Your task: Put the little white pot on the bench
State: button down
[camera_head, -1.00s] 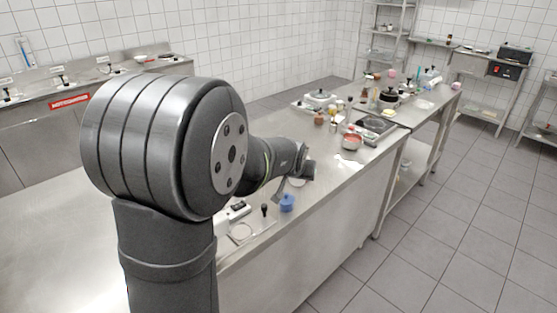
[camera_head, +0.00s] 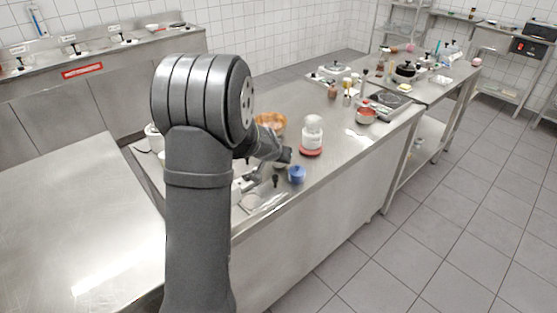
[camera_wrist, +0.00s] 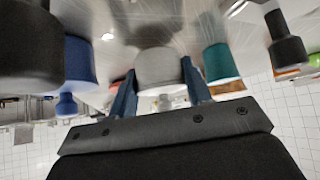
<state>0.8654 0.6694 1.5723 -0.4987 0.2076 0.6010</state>
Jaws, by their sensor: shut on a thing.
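In the wrist view, my gripper (camera_wrist: 160,90) has one blue-grey finger on each side of a small pale, greyish-white rounded pot (camera_wrist: 158,68), and is shut on it. In the head view, my gripper (camera_head: 284,157) is low over the steel bench (camera_head: 335,155), just behind a small blue pot (camera_head: 297,175). The held pot is mostly hidden there, and I cannot tell whether it touches the bench.
A white jar on a red base (camera_head: 312,135) and a copper-coloured bowl (camera_head: 270,122) stand close to my gripper. A red pan (camera_head: 366,115) is farther right. In the wrist view, a teal cup (camera_wrist: 220,63) is beside the fingers. The left worktop (camera_head: 75,220) is bare.

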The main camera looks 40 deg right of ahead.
jog(key=shift+f, duration=0.35)
jog(key=shift+f, duration=0.1)
jog(key=c, duration=0.7)
grip_release()
jog(key=shift+f, duration=0.1)
jog(key=shift+r, duration=0.3)
jog(key=v, duration=1.2)
jog(key=shift+f, duration=0.1)
jog(key=shift+f, duration=0.1)
